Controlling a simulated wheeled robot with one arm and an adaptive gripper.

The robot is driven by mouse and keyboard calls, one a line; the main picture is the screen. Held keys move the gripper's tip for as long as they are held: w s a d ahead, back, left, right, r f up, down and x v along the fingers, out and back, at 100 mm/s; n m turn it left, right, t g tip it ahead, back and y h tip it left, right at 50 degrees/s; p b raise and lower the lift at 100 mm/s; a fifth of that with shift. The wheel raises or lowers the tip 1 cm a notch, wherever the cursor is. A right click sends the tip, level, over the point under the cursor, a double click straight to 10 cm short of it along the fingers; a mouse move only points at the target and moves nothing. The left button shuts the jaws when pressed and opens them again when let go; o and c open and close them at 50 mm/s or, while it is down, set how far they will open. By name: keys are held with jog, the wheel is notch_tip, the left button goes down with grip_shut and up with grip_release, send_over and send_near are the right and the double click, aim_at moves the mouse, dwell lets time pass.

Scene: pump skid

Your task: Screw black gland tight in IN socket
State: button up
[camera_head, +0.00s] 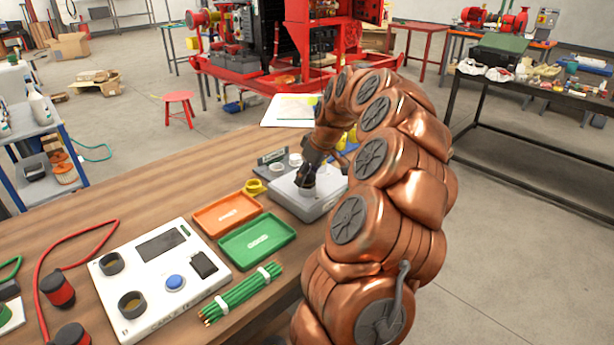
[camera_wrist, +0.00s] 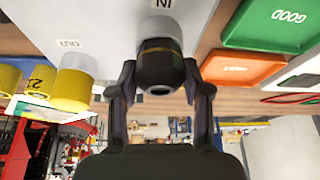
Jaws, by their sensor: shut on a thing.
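In the wrist view, my gripper (camera_wrist: 160,92) is shut on the black gland (camera_wrist: 158,68), one finger on each side of it. The gland sits at the light grey IN socket (camera_wrist: 160,27), in line with it; how far it is threaded in cannot be seen. The IN label is on the grey box (camera_wrist: 110,18), beside the socket. The OUT socket (camera_wrist: 76,56) on the same box carries a yellow gland (camera_wrist: 72,88). In the head view, my gripper (camera_head: 306,182) is over the grey box (camera_head: 312,208) on the wooden table, and my arm hides part of the box.
An orange tray (camera_head: 227,213) and a green GOOD tray (camera_head: 257,241) lie left of the box. A white test panel (camera_head: 150,275) and a bundle of green sticks (camera_head: 240,293) are nearer. A yellow ring-like part (camera_head: 255,187) stands by the box.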

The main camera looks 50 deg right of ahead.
jog(key=shift+m+h+b, duration=0.8)
jog(key=shift+m+b, duration=0.7)
jog(key=shift+m, duration=0.5)
jog(key=shift+f, duration=0.1)
jog(key=shift+m+b, duration=0.45)
jog(key=shift+m, duration=0.05)
jog(key=shift+m+g+h+b, duration=0.3)
jog(key=shift+m+h+b, duration=0.75)
jog(key=shift+m, duration=0.75)
jog(key=o, duration=1.2)
jog(key=shift+y, duration=0.25)
